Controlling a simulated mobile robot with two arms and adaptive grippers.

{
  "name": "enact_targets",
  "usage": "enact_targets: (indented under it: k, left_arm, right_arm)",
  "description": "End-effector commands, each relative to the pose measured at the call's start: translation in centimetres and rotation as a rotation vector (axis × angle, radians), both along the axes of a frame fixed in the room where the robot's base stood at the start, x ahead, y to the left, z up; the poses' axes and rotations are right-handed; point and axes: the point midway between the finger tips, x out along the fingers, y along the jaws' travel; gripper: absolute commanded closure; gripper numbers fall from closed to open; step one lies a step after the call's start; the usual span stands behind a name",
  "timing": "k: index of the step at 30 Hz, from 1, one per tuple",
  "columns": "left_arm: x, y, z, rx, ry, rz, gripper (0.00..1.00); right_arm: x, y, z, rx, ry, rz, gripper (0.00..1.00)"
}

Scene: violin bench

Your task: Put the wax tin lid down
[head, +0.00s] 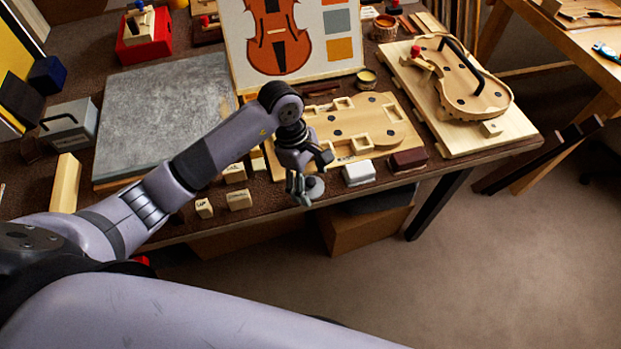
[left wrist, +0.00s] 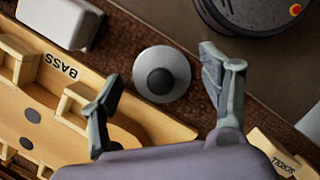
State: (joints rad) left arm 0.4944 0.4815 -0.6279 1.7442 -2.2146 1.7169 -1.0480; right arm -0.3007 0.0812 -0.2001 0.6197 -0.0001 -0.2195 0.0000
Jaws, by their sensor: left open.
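The wax tin lid appears to be the pale round disc with a dark centre knob (left wrist: 161,74); it also shows in the head view (head: 315,187). It seems to lie flat on the brown bench top by the front edge. My left gripper (head: 303,188) is open above it. In the left wrist view the two fingers (left wrist: 163,80) stand apart on either side of the lid, with a visible gap to each. A small open tin with yellowish content (head: 367,77) stands by the picture board. My right gripper is not in view.
A wooden board with cut-outs (head: 372,122) lies just behind the lid. A white block (head: 359,173) and a dark red block (head: 409,159) are to its right. Small labelled wooden blocks (head: 238,200) lie to its left. The bench's front edge is close.

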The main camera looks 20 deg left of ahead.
Motion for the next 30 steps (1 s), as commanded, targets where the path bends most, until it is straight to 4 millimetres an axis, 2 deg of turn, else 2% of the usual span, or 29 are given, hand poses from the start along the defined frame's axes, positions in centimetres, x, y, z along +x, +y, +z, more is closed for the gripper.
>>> enact_targets:
  k: [8,13,24,30]
  left_arm:
    - [0.0,0.0,0.0,0.0,0.0,0.0,0.27]
    - [0.1,0.2,0.9,0.0,-0.004,0.0,0.27]
    - [0.5,2.2,8.2,0.002,-0.006,0.0,0.27]
    - [0.6,2.9,11.0,0.001,-0.002,0.0,0.27]
  right_arm:
    - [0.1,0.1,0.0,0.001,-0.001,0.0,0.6]
    - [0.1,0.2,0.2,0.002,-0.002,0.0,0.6]
    - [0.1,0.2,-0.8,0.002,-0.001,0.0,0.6]
    - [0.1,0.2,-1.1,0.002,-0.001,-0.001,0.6]
